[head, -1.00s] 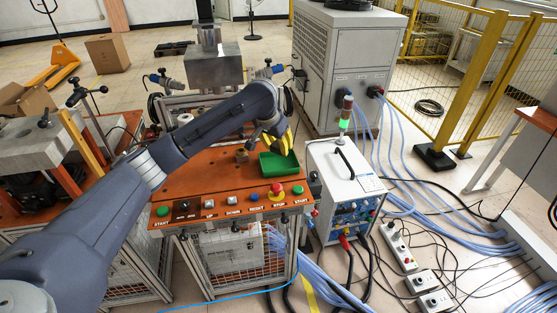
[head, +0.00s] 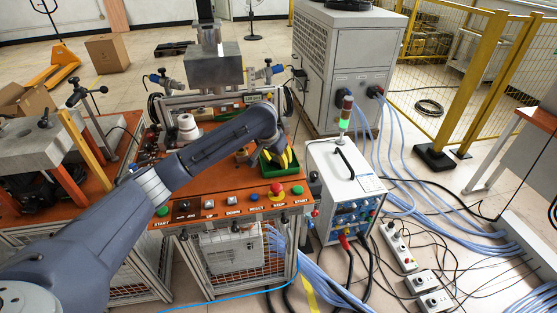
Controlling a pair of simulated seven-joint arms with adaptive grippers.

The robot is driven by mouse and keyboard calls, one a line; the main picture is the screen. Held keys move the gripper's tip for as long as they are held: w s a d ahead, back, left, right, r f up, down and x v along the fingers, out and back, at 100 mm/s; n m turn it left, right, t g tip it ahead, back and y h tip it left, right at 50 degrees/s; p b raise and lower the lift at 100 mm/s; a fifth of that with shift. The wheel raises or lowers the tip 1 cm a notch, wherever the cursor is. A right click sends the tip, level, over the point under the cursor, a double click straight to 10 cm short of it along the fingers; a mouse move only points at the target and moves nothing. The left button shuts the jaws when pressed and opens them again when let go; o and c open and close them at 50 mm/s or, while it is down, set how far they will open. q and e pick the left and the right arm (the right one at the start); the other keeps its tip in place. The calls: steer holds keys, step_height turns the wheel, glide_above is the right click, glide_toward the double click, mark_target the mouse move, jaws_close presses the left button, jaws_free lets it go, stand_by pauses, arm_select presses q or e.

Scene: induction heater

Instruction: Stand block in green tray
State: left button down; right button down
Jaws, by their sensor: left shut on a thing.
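The green tray (head: 273,169) lies on the right part of the orange worktop, behind the row of buttons. My left gripper (head: 278,161), with yellow fingers, points down at the tray, its fingertips within or just over it. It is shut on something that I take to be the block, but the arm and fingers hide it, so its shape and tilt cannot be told. I cannot tell whether it touches the tray floor. My right gripper is not in view.
A button panel (head: 231,201) with a red stop knob runs along the worktop's front edge. A white control box (head: 343,180) with a signal light stands to the right. A metal press block (head: 213,68) and a white cylinder (head: 187,125) are behind and left.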

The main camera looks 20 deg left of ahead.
arm_select(q)
steer(key=shift+f, duration=0.1)
steer(key=c, duration=1.3)
jaws_free()
steer(key=shift+o, duration=0.2)
steer(key=shift+r, duration=0.4)
steer(key=v, duration=1.1)
steer(key=shift+r, duration=0.2)
steer(key=shift+s, duration=0.15)
